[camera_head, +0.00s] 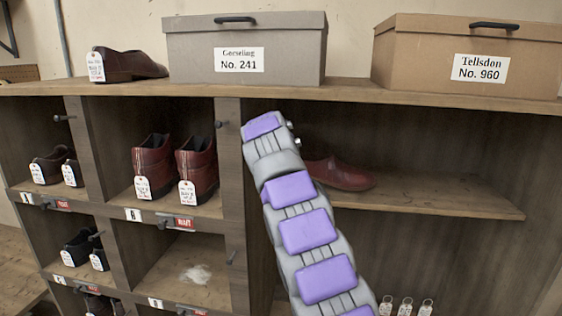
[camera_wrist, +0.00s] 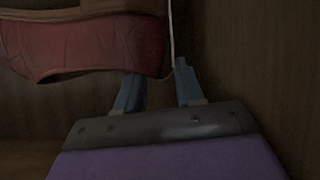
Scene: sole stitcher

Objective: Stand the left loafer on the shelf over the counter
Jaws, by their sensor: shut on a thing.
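A dark red loafer (camera_head: 341,174) shows at the shelf (camera_head: 440,192) in the right-hand bay, toe to the right, its heel hidden behind my arm. I cannot tell whether its sole touches the shelf. In the wrist view the loafer (camera_wrist: 95,48) fills the upper left, its heel end at the fingers. My gripper (camera_wrist: 160,70) is shut on that heel end, one finger on each side. A thin pale string hangs beside the heel. In the head view my gripper is hidden behind my arm.
An upright divider (camera_head: 230,190) stands left of my arm. A pair of red shoes (camera_head: 175,166) sits in the cubby beyond it. A grey box (camera_head: 245,60) and a tan box (camera_head: 468,60) stand on the top board. The shelf is clear right of the loafer.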

